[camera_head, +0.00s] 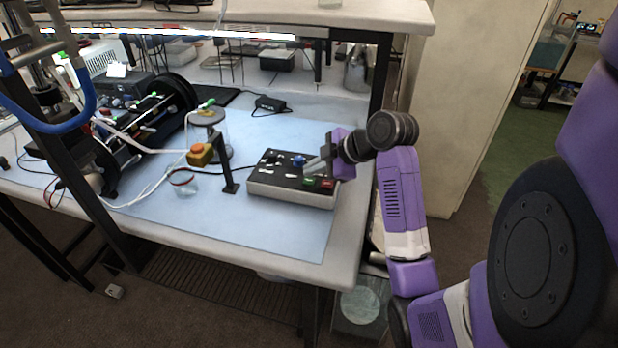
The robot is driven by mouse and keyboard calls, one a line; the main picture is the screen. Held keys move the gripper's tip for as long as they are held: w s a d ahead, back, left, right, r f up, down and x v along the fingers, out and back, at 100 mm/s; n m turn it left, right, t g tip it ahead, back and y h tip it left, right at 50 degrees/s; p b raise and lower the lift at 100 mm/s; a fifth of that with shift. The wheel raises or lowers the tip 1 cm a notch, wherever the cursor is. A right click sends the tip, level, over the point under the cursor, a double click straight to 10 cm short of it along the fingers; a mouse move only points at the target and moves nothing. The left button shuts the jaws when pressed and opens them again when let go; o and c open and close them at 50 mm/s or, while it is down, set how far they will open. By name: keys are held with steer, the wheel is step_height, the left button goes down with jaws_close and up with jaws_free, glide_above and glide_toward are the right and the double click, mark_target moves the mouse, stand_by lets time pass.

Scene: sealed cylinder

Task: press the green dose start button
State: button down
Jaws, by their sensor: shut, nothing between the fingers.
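The control box (262,188) has a black top and pale sides and sits on the blue mat near the bench's right side. The green button (309,182) is on its top near the front right, beside a red button (327,184). A blue knob (298,160) stands at the back of the top. I cannot tell whether the fingertips touch the box.
A small glass dish (183,182) is further left. A shelf (250,18) overhangs the back. The mat's front (270,228) is clear.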

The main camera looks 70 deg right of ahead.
mark_target(313, 181)
step_height(313, 181, up, 5)
steer(key=p, duration=0.4)
stand_by(0.4)
stand_by(0.7)
